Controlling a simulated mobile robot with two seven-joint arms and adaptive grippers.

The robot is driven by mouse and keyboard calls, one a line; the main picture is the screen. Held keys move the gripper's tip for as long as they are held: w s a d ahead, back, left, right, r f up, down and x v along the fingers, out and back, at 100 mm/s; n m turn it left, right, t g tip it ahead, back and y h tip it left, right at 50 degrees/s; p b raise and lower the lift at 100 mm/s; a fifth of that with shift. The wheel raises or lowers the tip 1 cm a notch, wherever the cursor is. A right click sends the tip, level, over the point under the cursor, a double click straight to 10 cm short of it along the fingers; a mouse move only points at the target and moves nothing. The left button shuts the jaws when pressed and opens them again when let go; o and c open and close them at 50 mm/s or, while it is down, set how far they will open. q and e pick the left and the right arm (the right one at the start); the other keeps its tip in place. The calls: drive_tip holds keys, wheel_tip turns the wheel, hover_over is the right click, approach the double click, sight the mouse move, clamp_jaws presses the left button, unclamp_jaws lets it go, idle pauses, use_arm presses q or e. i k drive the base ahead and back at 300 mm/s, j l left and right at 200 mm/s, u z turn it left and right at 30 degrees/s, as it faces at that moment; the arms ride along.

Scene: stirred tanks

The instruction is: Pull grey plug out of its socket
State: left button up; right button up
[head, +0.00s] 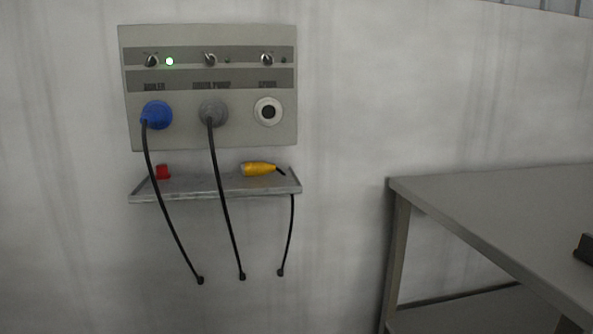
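The grey plug (213,113) sits in the middle socket of the wall panel (285,135). A black cable (223,195) hangs from it past the front of the shelf. The socket itself is hidden behind the plug. Neither of my grippers is in the head view.
A blue plug (157,115) is in the left socket; the right socket (268,111) is empty. A small metal shelf (215,191) below holds a yellow plug (258,169) and a red object (162,172). A green lamp (169,61) glows. A grey table (480,190) stands right.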

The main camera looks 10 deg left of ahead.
sight(214, 111)
drive_tip(key=u, duration=1.65)
drive_tip(key=k+l, duration=0.1)
drive_tip(key=l, duration=0.3)
drive_tip(key=k+l, duration=0.1)
drive_tip(key=l, duration=0.65)
drive_tip(key=k, duration=0.05)
